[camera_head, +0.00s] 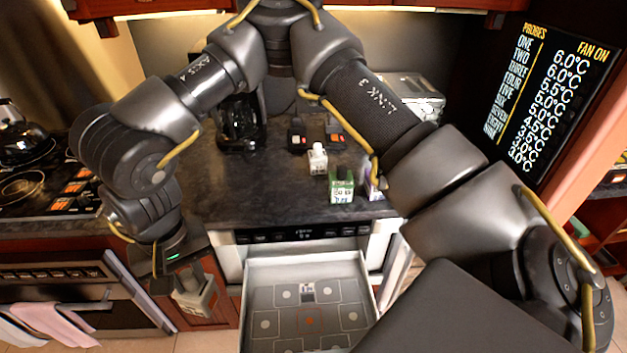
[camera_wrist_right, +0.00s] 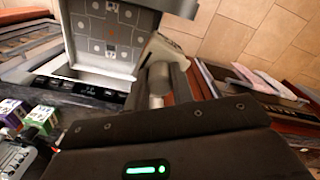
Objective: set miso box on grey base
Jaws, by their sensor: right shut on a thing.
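My right gripper (camera_head: 182,268) hangs at the lower left in the head view, left of the open drawer. It is shut on a pale box (camera_head: 197,302), likely the miso box; its label cannot be read. The box also shows in the right wrist view (camera_wrist_right: 167,50), partly behind the fingers. The grey base (camera_head: 283,322) is the drawer's floor, marked with pale outlines, light discs and an orange mark. It also shows in the right wrist view (camera_wrist_right: 97,27). My left gripper is out of view.
The white drawer wall (camera_head: 247,315) stands between the held box and the base. A white carton (camera_head: 317,159), a green carton (camera_head: 341,187) and a purple one (camera_head: 372,183) stand on the dark counter (camera_head: 265,190). An oven with towels (camera_head: 57,322) is at the left.

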